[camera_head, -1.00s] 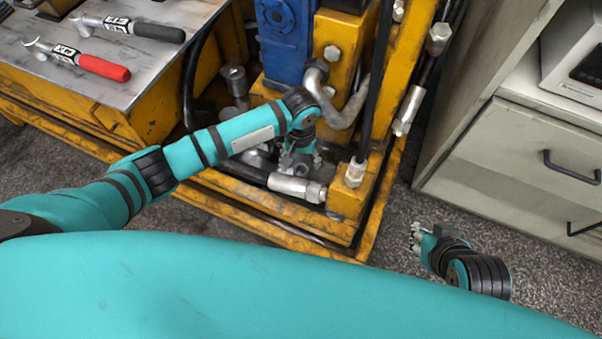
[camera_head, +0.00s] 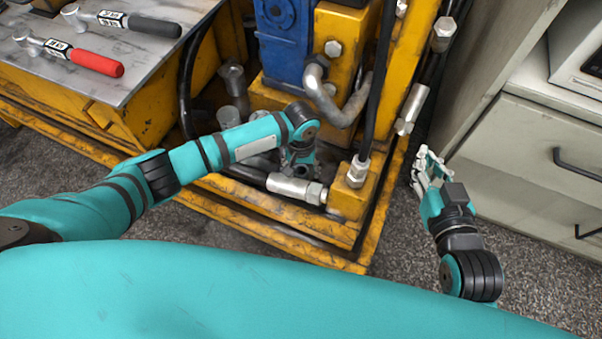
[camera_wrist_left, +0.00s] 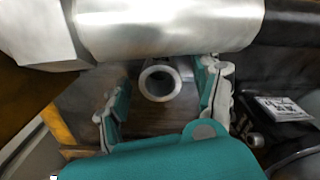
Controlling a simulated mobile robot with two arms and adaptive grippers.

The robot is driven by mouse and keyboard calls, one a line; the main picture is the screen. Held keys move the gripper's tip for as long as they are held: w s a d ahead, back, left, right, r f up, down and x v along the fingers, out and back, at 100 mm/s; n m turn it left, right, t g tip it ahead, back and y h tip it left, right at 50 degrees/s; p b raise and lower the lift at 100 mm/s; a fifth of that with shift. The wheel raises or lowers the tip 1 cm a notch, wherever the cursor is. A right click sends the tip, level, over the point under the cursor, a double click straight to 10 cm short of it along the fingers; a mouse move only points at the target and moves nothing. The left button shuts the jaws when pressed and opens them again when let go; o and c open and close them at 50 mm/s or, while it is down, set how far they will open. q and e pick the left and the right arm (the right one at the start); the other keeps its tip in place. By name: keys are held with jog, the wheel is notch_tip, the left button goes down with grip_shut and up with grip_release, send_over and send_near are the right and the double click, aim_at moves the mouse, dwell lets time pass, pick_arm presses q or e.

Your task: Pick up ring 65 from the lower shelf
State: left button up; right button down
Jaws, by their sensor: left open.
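A grey metal ring (camera_wrist_left: 143,83) shows in the left wrist view, its dark opening facing the camera. I cannot read a number on it. My left gripper (camera_wrist_left: 165,98) is open, with one finger on each side of the ring and gaps between. In the head view my left gripper (camera_head: 300,166) points down into the low part of the yellow frame, and the arm hides the ring there. My right gripper (camera_head: 427,172) is over the floor at the right, with nothing visible in it; its finger opening is unclear.
A thick silver hose fitting (camera_head: 296,188) lies close beside the left gripper and crosses the top of its wrist view (camera_wrist_left: 170,25). The yellow frame (camera_head: 290,228), a black hose (camera_head: 376,100) and a bent pipe (camera_head: 345,108) surround it. A grey cabinet (camera_head: 525,165) stands right.

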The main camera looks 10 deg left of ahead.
pick_arm(q)
grip_shut()
dwell(0.5)
